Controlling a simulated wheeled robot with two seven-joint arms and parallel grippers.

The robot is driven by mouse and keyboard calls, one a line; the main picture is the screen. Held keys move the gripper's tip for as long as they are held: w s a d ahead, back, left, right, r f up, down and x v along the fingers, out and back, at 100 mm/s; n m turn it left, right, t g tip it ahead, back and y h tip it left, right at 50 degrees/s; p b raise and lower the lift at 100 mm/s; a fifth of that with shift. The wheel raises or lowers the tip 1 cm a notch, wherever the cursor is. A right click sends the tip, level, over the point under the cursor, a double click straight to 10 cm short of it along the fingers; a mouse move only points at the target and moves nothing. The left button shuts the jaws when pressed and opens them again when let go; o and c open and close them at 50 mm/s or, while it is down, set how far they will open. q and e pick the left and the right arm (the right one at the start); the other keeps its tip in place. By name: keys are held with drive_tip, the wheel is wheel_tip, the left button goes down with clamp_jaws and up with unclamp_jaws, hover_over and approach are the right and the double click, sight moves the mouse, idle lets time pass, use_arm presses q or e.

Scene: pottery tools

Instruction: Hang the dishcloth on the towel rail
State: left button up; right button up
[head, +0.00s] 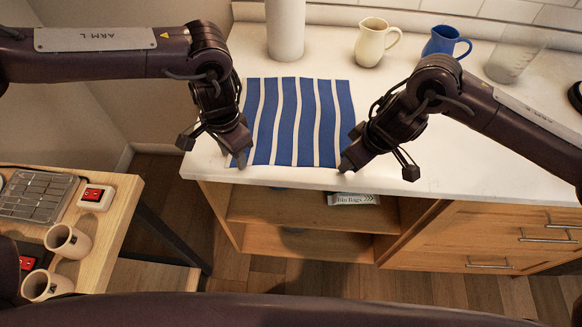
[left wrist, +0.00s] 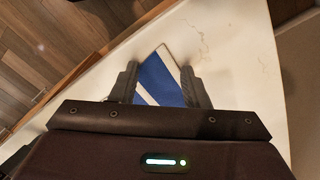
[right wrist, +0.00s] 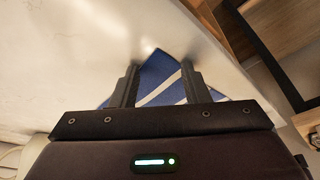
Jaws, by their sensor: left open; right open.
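The dishcloth (head: 297,120), blue with white stripes, lies flat on the white counter near its front edge. My left gripper (head: 214,154) is open at the cloth's front left corner. In the left wrist view, that corner of the dishcloth (left wrist: 162,78) shows between the two fingers. My right gripper (head: 377,169) is open at the front right corner. In the right wrist view, the dishcloth's corner (right wrist: 163,72) shows between the fingers. I cannot tell whether any finger touches the cloth. No towel rail can be made out for certain.
A white cylinder (head: 285,30), a cream jug (head: 377,42), a blue jug (head: 446,42) and a clear beaker (head: 511,62) stand behind on the counter (head: 480,150). Below are open shelves with a bin bags pack (head: 353,199) and drawers (head: 490,238). A wooden table (head: 115,215) with mugs stands left.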

use_arm(q)
drive_tip(key=shift+c, duration=0.3)
use_arm(e)
drive_tip(key=shift+c, duration=0.3)
use_arm(q)
clamp_jaws()
use_arm(e)
clamp_jaws()
